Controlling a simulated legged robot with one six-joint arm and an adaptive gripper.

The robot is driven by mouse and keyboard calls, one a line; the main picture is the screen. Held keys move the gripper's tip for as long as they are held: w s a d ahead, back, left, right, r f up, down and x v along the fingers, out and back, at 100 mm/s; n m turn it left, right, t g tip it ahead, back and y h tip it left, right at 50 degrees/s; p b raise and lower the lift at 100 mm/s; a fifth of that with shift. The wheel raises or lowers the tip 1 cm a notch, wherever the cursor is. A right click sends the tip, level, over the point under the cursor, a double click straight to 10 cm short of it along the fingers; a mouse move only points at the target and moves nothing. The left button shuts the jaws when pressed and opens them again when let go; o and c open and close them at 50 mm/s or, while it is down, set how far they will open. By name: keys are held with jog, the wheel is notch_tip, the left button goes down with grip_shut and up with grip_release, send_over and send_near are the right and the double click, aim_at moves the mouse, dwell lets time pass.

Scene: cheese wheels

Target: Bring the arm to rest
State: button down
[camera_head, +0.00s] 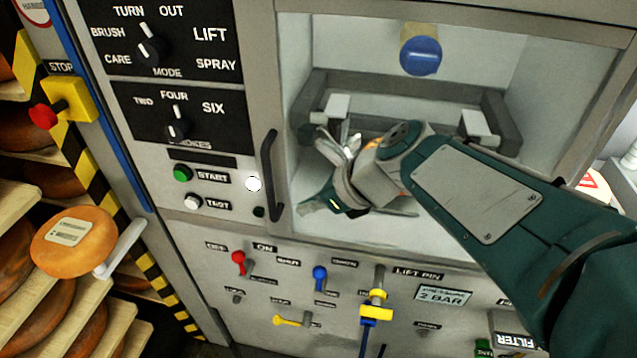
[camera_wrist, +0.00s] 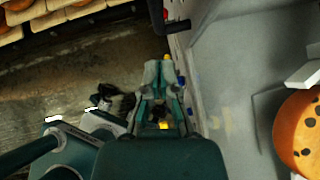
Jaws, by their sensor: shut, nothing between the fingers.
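My gripper (camera_head: 325,204) is at the end of my dark green arm, in front of the machine's open bay (camera_head: 400,90) in the head view. I cannot tell how far it reaches inside. The wrist view shows its fingers (camera_wrist: 162,72) drawn together with nothing between them. My forearm (camera_head: 480,195) stretches across the bay from the lower right, and the wrist is bent. The arm hides part of the bay's floor and fittings.
A black door handle (camera_head: 270,175) stands just left of the gripper. Below are levers, including a yellow one (camera_head: 376,300). The wrist view shows a spotted cheese wheel (camera_wrist: 298,132) at right and floor (camera_wrist: 70,75) at left.

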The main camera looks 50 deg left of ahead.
jog(key=w+d+r+n+t+h, duration=0.1)
jog(key=w+d+r+n+t, duration=0.2)
jog(key=d, duration=0.6)
jog(key=w+d+r+t, duration=0.1)
jog(key=w+d+r, duration=0.3)
jog(key=d, duration=0.5)
jog(key=s+d+f+n+t+h, duration=0.1)
jog(key=d+f+n+h, duration=0.1)
jog(key=d, duration=0.8)
jog(key=s+d+f+n+t+h, duration=0.1)
jog(key=d+f+n, duration=0.3)
jog(key=d, duration=0.6)
jog(key=d+f+n+t+h, duration=0.3)
jog(key=d+n+h, duration=0.1)
jog(key=d, duration=0.6)
jog(key=shift+s+f, duration=0.35)
jog(key=shift+s, duration=0.05)
jog(key=shift+d, duration=0.15)
